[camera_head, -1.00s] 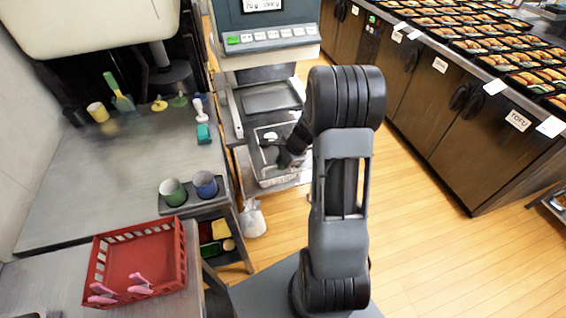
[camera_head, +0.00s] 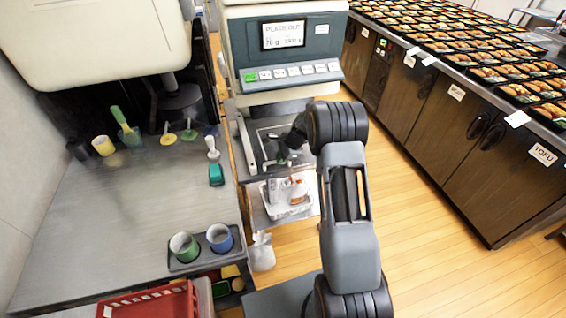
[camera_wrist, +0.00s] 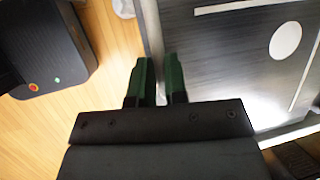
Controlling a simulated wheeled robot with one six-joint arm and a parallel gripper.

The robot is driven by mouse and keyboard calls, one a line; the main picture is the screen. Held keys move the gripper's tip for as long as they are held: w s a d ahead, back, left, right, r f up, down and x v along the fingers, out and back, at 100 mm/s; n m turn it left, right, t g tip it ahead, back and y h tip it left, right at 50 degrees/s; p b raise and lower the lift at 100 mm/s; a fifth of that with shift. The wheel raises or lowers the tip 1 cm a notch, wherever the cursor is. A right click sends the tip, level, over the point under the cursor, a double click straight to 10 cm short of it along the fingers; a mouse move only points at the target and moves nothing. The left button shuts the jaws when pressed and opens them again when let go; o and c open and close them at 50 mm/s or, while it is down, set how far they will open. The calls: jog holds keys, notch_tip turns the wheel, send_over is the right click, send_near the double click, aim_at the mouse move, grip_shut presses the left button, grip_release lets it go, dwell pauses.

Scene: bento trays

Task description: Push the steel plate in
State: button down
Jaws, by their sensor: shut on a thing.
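The steel plate (camera_head: 268,150) lies flat in the bay under the machine's display, which reads "PLATE OUT". In the wrist view the plate (camera_wrist: 225,60) is a brushed grey sheet with a white disc and pale strips, its near-side rim running down between my fingers. My gripper (camera_head: 291,148) is at the plate's right part in the head view. In the wrist view the green fingertips of my gripper (camera_wrist: 159,75) are shut on the plate's edge. My wrist and arm hide part of the plate and its right edge.
The machine (camera_head: 285,60) stands behind. A white basket (camera_head: 290,210) with bottles sits below the plate. A steel counter (camera_head: 110,210) with cups is at left, a red crate (camera_head: 150,303) in front. Cabinets with bento trays line the right; wooden floor (camera_head: 450,240) is clear between.

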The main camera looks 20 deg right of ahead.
jog(key=shift+w+d, duration=0.1)
jog(key=shift+w, duration=0.75)
jog(key=shift+w+r, duration=0.15)
jog(key=shift+w, duration=0.1)
jog(key=c, duration=1.1)
grip_release()
jog(key=shift+w, duration=0.15)
jog(key=shift+c, duration=0.2)
jog(key=v, duration=1.3)
jog(key=shift+r, duration=0.3)
jog(key=shift+d, duration=0.1)
